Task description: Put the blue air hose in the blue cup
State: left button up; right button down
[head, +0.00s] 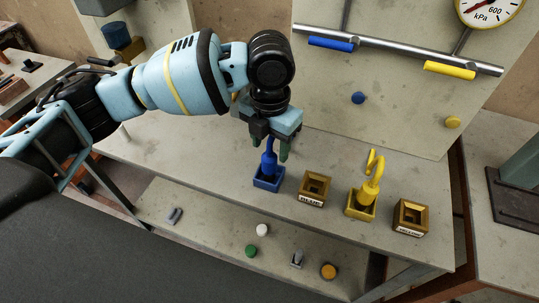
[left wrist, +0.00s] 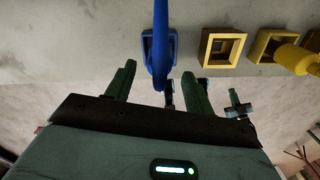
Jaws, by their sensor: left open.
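The blue air hose (head: 268,164) stands upright with its lower end in the square blue cup (head: 268,184) on the bench. In the left wrist view the hose (left wrist: 162,40) runs in front of the cup (left wrist: 147,62). My left gripper (head: 268,149) is just above the cup, pointing down around the upper part of the hose. Its fingers (left wrist: 158,72) are apart, one on each side of the hose. The gripper hides the hose's top in the head view. My right gripper is not in view.
A brown square cup (head: 315,187), a yellow cup (head: 359,205) with a yellow hose (head: 374,175) in it, and another brown cup (head: 411,215) stand to the right. A back panel (head: 400,110) carries a pipe with blue and yellow handles. Several small parts lie on the lower shelf.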

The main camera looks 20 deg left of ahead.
pick_arm(q)
notch_tip(320, 180, up, 6)
jog(key=shift+s, duration=0.1)
dwell(0.7)
